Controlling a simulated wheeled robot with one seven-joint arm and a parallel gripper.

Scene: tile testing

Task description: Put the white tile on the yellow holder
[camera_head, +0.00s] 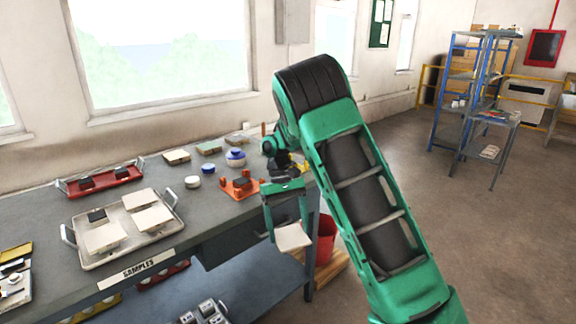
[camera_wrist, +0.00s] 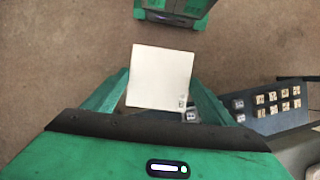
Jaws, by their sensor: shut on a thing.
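My gripper (camera_head: 287,231) is shut on the white tile (camera_head: 293,238), out past the front edge of the workbench. The tile is a flat, pale square, held by its sides between the two green fingers; in the wrist view (camera_wrist: 160,75) its whole upper face shows, with a small mark at one corner. A yellow piece (camera_head: 303,168) on the bench's far right end shows beside my arm. My arm hides most of it, so I cannot tell for sure that it is the yellow holder.
A red bin (camera_head: 325,242) stands by the bench's right end. Open floor lies to the right.

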